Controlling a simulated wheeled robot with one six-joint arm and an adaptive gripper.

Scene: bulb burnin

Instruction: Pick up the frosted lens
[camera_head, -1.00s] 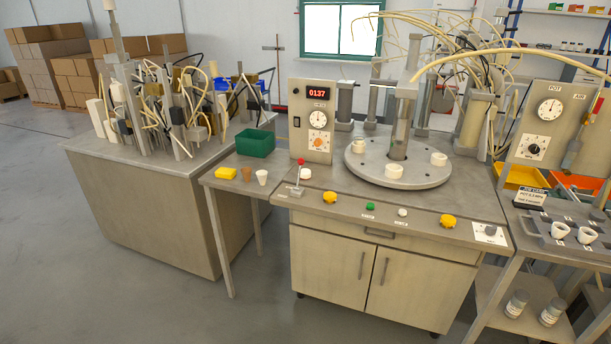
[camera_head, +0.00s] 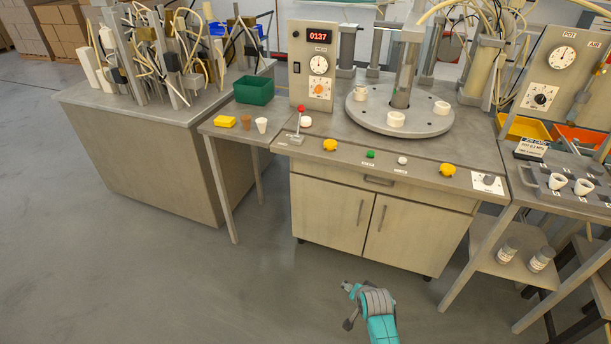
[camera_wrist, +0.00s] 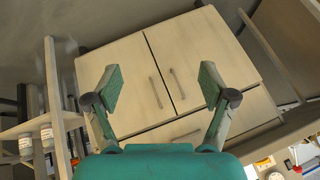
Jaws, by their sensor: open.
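My gripper (camera_wrist: 161,84) is open and empty in the wrist view, its two fingers spread in front of the pale cabinet doors (camera_wrist: 126,82). In the head view a teal part of my arm (camera_head: 380,325) shows low in front of the bench. No piece can be told for sure as the frosted lens. Candidates are small white pieces: a cup (camera_head: 262,125) on the left side table, a disc (camera_head: 305,122) by the lever, rings on the round plate (camera_head: 370,119), and two cups (camera_head: 557,182) on the right tray.
A green bin (camera_head: 254,90), yellow block (camera_head: 224,122) and brown cup (camera_head: 245,122) stand at the left. Two jars (camera_head: 541,260) sit on the right lower shelf. The left floor is clear.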

